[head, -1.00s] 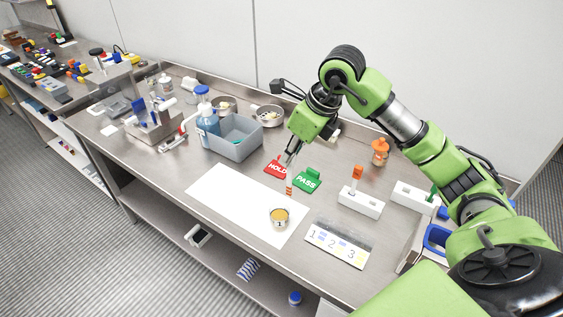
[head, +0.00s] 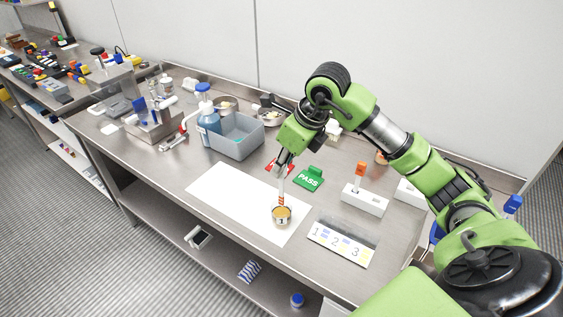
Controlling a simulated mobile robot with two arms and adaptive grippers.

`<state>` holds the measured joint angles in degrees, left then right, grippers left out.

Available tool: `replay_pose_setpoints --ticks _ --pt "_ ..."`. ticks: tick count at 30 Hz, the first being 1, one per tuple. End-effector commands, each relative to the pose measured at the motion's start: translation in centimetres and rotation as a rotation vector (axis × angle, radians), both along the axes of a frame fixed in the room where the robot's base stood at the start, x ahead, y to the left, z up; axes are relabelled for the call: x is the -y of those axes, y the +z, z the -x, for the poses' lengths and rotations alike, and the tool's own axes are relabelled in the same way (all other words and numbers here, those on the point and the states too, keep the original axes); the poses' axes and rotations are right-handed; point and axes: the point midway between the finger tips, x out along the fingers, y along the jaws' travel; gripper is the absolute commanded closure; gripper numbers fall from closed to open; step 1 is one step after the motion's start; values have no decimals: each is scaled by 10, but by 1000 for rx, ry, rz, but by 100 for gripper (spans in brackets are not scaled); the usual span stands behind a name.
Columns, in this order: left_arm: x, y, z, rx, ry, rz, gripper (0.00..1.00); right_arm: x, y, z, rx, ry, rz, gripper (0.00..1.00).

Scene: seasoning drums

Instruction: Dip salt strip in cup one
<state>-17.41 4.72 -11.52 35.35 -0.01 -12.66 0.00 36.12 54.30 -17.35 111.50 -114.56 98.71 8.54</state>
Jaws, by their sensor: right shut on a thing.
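My right gripper (head: 283,171) is shut on the salt strip, above the back rim of the cup. The salt strip (head: 281,189) is thin and pale with orange marks. It hangs down, nearly upright, and its lower end meets the cup in the picture; I cannot tell how deep it reaches. The small cup (head: 282,221) holds yellow liquid and stands on the white mat (head: 235,201). My left gripper is not in view.
The red HOLD sign is mostly hidden behind my gripper. A numbered card (head: 341,246), a white holder with an orange-topped strip (head: 364,200) and a grey bin (head: 235,143) stand around the mat. The mat's left part is clear.

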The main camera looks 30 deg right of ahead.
Motion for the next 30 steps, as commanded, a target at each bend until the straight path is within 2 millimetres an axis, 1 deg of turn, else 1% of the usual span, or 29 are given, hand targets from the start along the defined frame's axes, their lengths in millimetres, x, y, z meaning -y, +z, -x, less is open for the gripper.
replay_pose_setpoints --ticks 1,18,24,30 --pt "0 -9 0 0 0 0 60 0 -9 0 0 0 1 98" --pt "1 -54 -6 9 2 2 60 1 -60 0 -1 -1 1 98" --pt "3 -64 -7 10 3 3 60 0 -71 0 0 -1 0 98" --pt "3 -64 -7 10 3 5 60 0 -72 0 0 -1 0 98"
